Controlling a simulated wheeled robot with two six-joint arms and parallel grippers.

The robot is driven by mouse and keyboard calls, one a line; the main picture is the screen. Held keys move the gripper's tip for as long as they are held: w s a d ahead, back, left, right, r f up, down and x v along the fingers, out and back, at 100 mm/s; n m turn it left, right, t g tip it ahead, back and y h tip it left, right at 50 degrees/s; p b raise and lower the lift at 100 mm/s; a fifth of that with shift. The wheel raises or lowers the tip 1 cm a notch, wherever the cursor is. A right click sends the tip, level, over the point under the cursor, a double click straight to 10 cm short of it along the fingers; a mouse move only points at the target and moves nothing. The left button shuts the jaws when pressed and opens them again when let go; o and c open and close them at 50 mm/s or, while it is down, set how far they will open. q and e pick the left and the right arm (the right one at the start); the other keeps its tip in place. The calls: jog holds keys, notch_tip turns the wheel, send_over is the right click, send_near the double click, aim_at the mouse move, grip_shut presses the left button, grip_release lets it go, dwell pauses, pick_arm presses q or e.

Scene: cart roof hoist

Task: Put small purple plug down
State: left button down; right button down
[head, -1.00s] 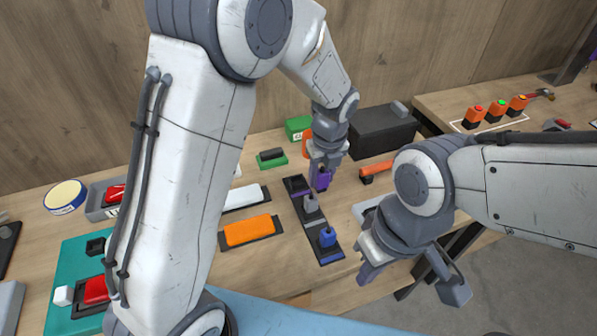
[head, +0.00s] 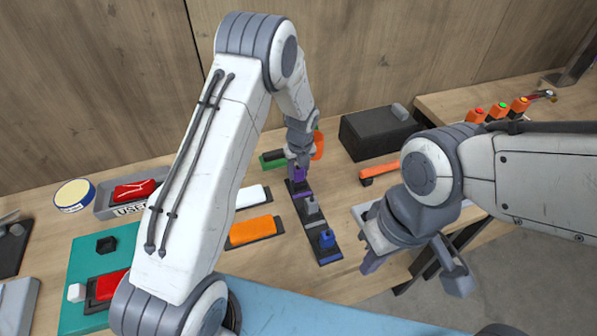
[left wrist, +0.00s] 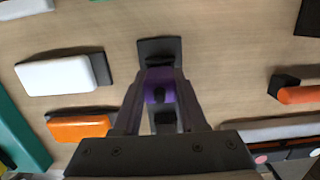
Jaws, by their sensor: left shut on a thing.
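My left gripper (head: 298,166) is shut on the small purple plug (head: 299,175), which hangs below its fingers. The plug is at the far end of a long dark strip (head: 301,196) with a purple band. I cannot tell whether it touches the strip. In the left wrist view the purple plug (left wrist: 158,88) sits between the fingers, over the dark strip (left wrist: 159,47). My right gripper (head: 412,268) is open and empty, to the right of the strip.
A white block (head: 251,196) and an orange block (head: 252,231) lie left of the strip. An orange-handled tool (head: 378,170) and a black box (head: 378,135) are to the right. A grey tray (head: 113,207) holds a red item at the left. Bare wood lies between strip and tool.

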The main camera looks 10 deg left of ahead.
pick_arm(q)
jog(key=shift+f, duration=0.7)
jog(key=shift+c, duration=2.3)
grip_release()
jog(key=shift+f, duration=0.1)
